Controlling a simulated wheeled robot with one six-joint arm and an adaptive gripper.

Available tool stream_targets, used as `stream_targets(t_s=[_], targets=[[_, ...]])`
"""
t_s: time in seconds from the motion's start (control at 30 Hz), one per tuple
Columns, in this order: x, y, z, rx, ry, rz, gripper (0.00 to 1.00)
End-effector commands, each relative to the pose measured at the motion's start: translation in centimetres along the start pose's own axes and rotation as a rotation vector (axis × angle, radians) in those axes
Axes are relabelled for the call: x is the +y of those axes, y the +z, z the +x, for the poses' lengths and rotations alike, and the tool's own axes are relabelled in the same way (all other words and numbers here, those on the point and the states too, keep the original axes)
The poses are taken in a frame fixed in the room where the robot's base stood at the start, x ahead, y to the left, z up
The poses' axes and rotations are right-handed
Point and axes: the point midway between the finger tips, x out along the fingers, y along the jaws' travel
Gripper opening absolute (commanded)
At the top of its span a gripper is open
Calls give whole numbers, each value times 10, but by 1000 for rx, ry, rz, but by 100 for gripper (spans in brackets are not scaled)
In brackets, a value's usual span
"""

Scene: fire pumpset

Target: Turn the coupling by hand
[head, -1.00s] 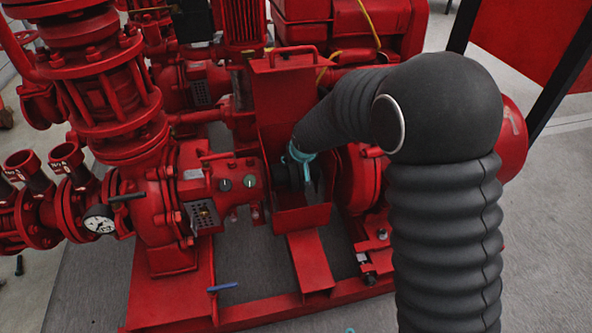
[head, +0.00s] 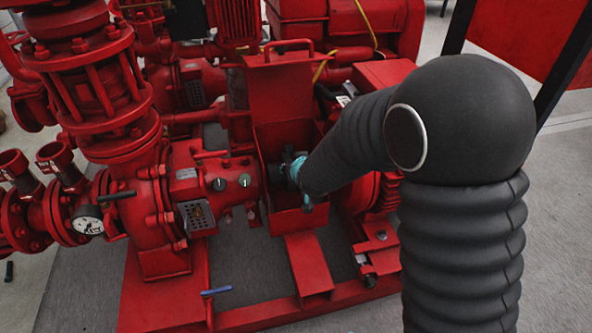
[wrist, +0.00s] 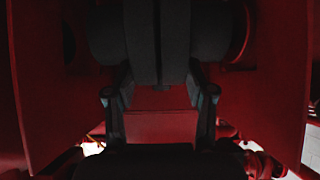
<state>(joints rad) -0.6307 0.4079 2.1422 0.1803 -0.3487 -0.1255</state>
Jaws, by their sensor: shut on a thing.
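The coupling is a dark, grooved cylinder (wrist: 160,42) at the top middle of the wrist view. It sits inside a red guard box (head: 280,95) with its lid raised, between the pump and the motor. In the head view only a dark patch of the coupling shows beside my wrist. My gripper (wrist: 160,76) has a finger on each side of the coupling's lower part in the wrist view and is shut on it. In the head view my gripper (head: 287,165) reaches into the box from the right, its tips hard to make out.
The red pump (head: 185,195) with a gauge (head: 88,222) and pipes stands left of the box. The red motor (head: 365,190) is close on the right. The box walls are near both fingers. A blue-handled lever (head: 216,291) lies low in front. Grey floor is free at right.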

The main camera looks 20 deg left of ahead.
Motion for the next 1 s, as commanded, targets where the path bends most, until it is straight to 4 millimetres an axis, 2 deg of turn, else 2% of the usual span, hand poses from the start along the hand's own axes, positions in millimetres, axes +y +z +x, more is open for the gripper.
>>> stream_targets(t_s=[0.03, 0.43, 1.0], targets=[[-4, 11, 3, 18, -6, -5, 19], [-1, 20, -2, 210, -3, -4, 19], [1, 39, -1, 489, -2, -1, 19]])
